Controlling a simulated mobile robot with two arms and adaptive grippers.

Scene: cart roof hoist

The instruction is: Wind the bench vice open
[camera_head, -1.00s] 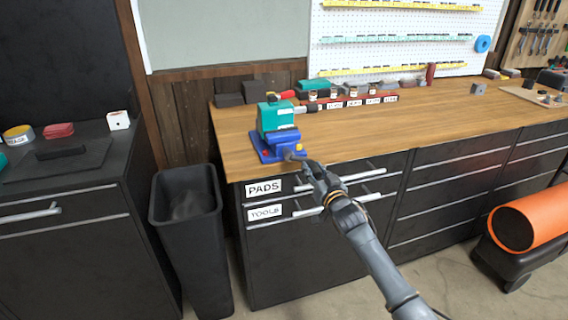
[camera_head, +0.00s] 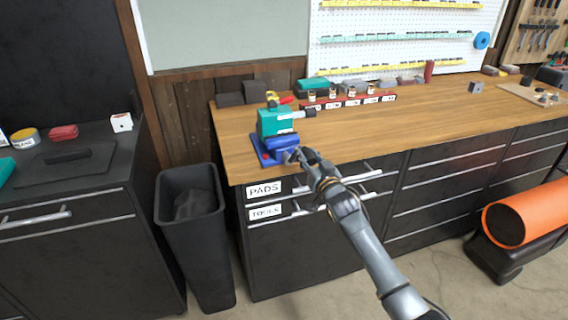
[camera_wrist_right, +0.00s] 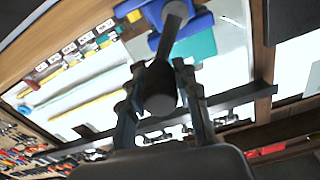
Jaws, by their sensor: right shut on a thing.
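The blue bench vice (camera_head: 283,145) sits at the left front corner of the wooden workbench, with a teal block-shaped part (camera_head: 272,122) at its back. My right gripper (camera_head: 303,155) is at the front of the vice. In the right wrist view, my right gripper (camera_wrist_right: 160,68) has its fingers on either side of the dark vice handle (camera_wrist_right: 160,95), shut on it. The blue vice body (camera_wrist_right: 190,22) shows beyond the handle. How wide the vice jaws stand is hard to tell. My left gripper is out of view.
Drawers labelled PADS and TOOLS (camera_head: 265,212) with bar handles lie under the bench edge, close below my right arm. A black bin (camera_head: 190,235) stands left of the bench. A red rack (camera_head: 345,103) of small jars stands behind the vice. The bench top to the right is mostly clear.

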